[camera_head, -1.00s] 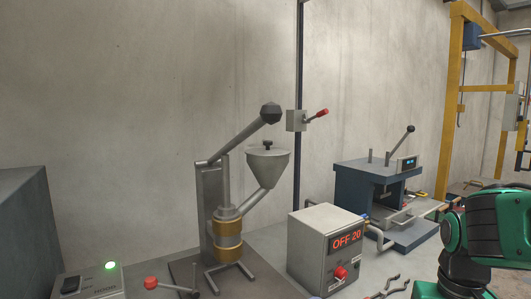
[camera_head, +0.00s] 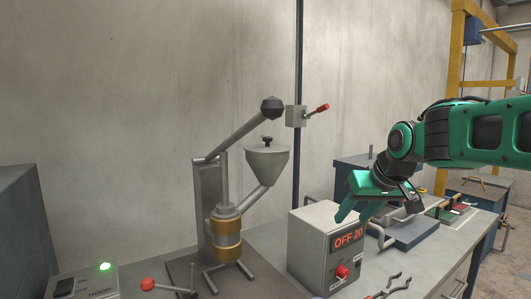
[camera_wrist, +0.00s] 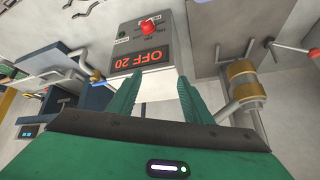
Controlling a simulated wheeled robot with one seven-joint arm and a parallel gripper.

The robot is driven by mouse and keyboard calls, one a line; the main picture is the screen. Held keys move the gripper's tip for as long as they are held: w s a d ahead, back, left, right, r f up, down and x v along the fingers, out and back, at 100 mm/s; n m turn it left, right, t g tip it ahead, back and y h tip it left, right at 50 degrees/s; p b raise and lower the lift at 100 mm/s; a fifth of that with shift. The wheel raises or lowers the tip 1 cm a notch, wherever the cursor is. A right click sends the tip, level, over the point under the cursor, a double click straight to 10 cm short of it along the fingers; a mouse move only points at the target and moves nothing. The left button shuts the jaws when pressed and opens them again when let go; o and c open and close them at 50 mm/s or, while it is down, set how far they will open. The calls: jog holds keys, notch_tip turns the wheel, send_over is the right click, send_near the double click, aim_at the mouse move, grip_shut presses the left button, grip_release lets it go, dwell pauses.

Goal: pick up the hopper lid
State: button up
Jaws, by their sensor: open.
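The hopper lid (camera_head: 267,141) is a grey disc with a small dark knob, sitting on top of the grey cone-shaped hopper (camera_head: 267,163) in the head view. The hopper joins a slanted tube on the press-like machine with brass bands (camera_head: 226,238). My gripper (camera_head: 342,214) is to the right of the hopper and lower than the lid, beside the grey control box. In the wrist view my gripper (camera_wrist: 157,85) has its two green fingers apart with nothing between them. The lid cannot be made out in the wrist view.
The control box (camera_head: 322,250) reading "OFF 20" stands close to my fingers. A pole carries a switch box (camera_head: 296,117) behind. A blue press (camera_head: 352,172) stands behind my arm.

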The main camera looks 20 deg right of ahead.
jog(key=w+a+r+n+t+y, duration=0.25)
jog(key=w+a+r, duration=0.35)
jog(key=w+r, duration=0.45)
jog(key=n+t+y, duration=0.2)
jog(key=n+t, duration=0.1)
send_near(268, 137)
jog(key=x, duration=0.9)
jog(key=shift+w+d, duration=0.15)
jog(key=shift+r, duration=0.1)
grip_shut()
